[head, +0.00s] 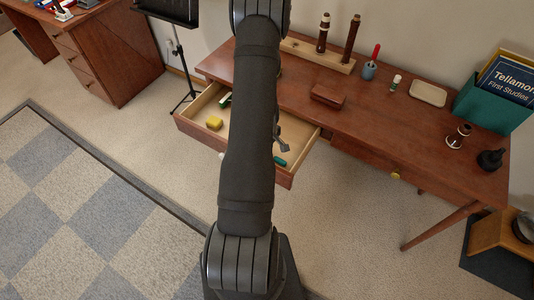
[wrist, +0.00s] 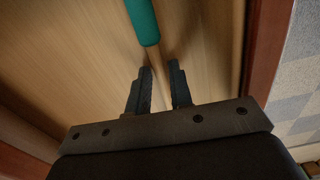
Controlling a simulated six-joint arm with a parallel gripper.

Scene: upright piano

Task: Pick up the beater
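A teal rod-shaped thing, which I take to be the beater (head: 280,161), lies in the open drawer (head: 300,172) near its right end. In the wrist view the teal part of the beater (wrist: 143,22) lies just beyond my fingertips. A thin pale shaft seems to run from it back between the fingers, but it blends with the drawer floor. My gripper (wrist: 160,70) is low in the drawer with its two fingers apart. It touches nothing that I can make out. In the head view my arm hides much of the drawer.
The desk top (head: 400,130) above bears a brown box (head: 328,96) and a tray (head: 428,93).

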